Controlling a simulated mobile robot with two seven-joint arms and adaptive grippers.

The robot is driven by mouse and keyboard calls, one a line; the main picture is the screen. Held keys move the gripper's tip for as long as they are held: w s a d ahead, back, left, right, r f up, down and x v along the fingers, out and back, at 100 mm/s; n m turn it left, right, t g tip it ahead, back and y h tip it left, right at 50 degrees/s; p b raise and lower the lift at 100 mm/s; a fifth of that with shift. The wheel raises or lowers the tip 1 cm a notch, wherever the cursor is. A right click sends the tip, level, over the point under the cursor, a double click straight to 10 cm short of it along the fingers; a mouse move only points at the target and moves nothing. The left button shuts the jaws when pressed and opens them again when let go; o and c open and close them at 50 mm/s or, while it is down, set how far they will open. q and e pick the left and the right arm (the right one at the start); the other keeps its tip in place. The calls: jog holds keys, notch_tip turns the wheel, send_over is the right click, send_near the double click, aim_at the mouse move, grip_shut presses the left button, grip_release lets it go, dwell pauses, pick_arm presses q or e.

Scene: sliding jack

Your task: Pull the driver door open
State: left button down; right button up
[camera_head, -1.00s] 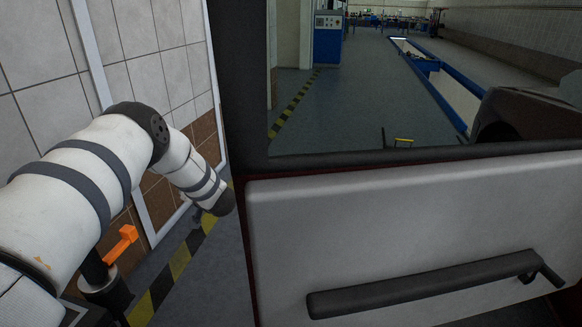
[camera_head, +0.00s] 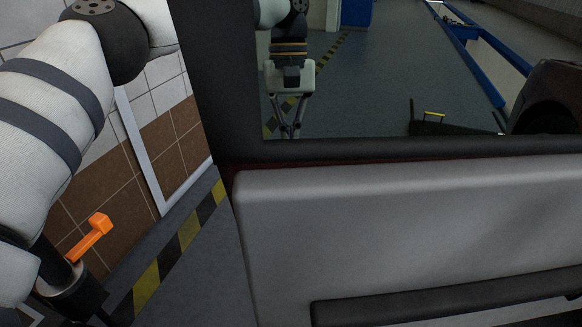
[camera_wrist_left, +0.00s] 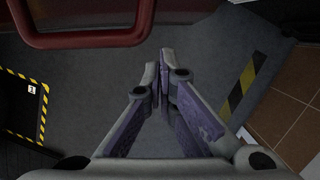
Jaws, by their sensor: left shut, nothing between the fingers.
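The driver door fills the right of the head view, seen from inside. Its grey inner panel (camera_head: 400,225) has a long black pull bar (camera_head: 440,300) low down, cut off by the picture's edge. Above the panel is the window in a dark frame (camera_head: 380,148). My left arm passes left of the door, and my left gripper (camera_head: 287,134) shows through the window, on the door's outer side, pointing down. In the left wrist view the gripper (camera_wrist_left: 164,58) is shut and empty. A dark red rounded frame (camera_wrist_left: 85,40) lies at top left there, apart from the fingertips. My right gripper is not in view.
An orange-handled lever (camera_head: 90,238) stands at lower left, near my arm. A tiled wall (camera_head: 150,150) and a yellow-black floor stripe (camera_head: 180,255) lie left of the door. Beyond the window are open floor and a dark vehicle part (camera_head: 548,95) at right.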

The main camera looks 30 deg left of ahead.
pick_arm(q)
jog(key=s+d+f+p, duration=0.1)
jog(key=s+d+f, duration=0.2)
jog(key=s, duration=0.1)
jog(key=shift+f+p, duration=0.3)
jog(key=shift+p, duration=0.1)
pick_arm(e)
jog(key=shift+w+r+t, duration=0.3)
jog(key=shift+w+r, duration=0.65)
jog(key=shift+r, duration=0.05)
